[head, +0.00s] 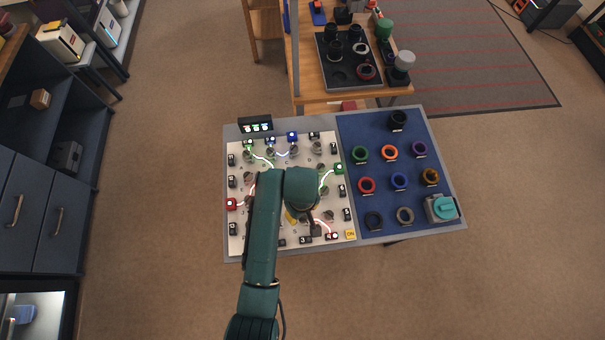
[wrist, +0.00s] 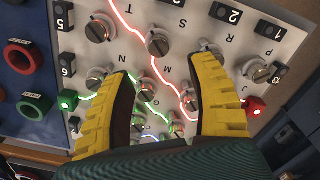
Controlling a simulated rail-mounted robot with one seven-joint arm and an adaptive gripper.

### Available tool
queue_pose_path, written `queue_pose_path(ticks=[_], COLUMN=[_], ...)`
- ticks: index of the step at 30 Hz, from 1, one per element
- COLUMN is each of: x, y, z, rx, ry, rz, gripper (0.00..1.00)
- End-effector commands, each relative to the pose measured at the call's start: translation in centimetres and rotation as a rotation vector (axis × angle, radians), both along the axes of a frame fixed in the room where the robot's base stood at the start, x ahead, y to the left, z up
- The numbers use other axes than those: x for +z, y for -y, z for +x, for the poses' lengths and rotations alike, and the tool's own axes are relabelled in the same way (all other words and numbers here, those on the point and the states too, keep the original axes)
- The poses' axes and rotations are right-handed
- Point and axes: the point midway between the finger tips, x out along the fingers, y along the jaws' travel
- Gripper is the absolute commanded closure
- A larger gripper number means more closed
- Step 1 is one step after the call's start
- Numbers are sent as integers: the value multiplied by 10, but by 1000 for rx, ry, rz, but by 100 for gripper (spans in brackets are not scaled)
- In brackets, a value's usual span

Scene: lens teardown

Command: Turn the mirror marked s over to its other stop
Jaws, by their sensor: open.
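The mirror marked S (wrist: 158,44) is a round metal knob on the cream board. In the wrist view it lies just beyond my fingertips, and a glowing red beam runs beside it. I cannot tell which stop it rests at. My gripper (wrist: 165,76) is open, with its yellow fingers spread over the board and nothing seen between the tips but board, beams and knobs.
Neighbouring knobs (wrist: 98,30) stand close around. Numbered black blocks (wrist: 224,13) and a red emitter (wrist: 254,106) line the board's edges. A blue panel (head: 345,132) with coloured rings (head: 367,185) lies to the right. A black box with green lights (head: 256,126) stands at the back.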

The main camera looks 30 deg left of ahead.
Motion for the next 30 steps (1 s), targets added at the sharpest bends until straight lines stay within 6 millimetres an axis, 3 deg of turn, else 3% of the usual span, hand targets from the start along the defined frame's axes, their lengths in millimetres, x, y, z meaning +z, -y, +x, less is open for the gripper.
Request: queue_pose_path(ticks=[3,10,22,30], x=[-32,-76,-86,-86], y=[0,0,0,0], z=[-1,0,0,0], rx=[-1,-2,-2,-2], ry=[-3,0,3,3], rz=[-1,0,1,1], gripper=[42,42,41,93])
